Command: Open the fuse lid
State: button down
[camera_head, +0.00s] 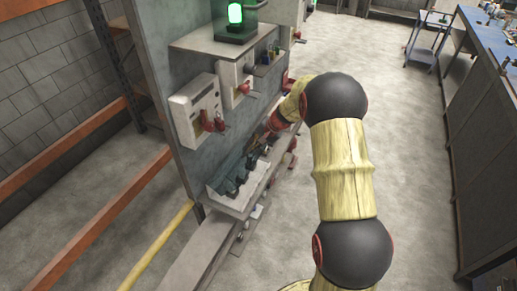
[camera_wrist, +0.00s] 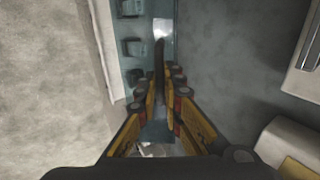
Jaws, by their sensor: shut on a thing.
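A teal fuse unit with a row of raised blocks sits low on the panel in the head view (camera_head: 232,180). Its teal face and blocks also show at the upper left of the wrist view (camera_wrist: 133,48). My gripper (camera_wrist: 160,88) has its yellow fingers drawn together on a dark narrow piece (camera_wrist: 159,58), which looks like the fuse lid's edge or handle. The fingers hide much of it, and I cannot tell how far the lid is open. In the head view my gripper (camera_head: 262,136) is at the far end of the fuse unit, small and partly hidden by my arm.
White switch boxes with red handles (camera_head: 197,110) are on the grey panel (camera_head: 172,50) above the unit. A shelf with a green lamp (camera_head: 236,14) juts out higher up. Orange rails (camera_head: 75,138) stand left. A long workbench (camera_head: 490,110) is at right, with open floor (camera_head: 415,180) between.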

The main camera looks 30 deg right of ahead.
jog(key=shift+w+a+r+p, duration=0.35)
jog(key=shift+w+a+r, duration=0.55)
jog(key=shift+w+a, duration=0.4)
jog(key=shift+w+a+r+p, duration=0.3)
jog(key=shift+w+a+r, duration=0.65)
jog(key=shift+w, duration=0.65)
jog(key=shift+w+a+r+p, duration=0.35)
jog(key=shift+w+a+r, duration=0.5)
jog(key=shift+w+a, duration=0.5)
jog(key=shift+w+d, duration=0.1)
jog(key=shift+d, duration=0.05)
jog(key=c, duration=2)
grip_release()
jog(key=shift+c, duration=0.2)
jog(key=shift+o, duration=0.4)
jog(key=v, duration=1.2)
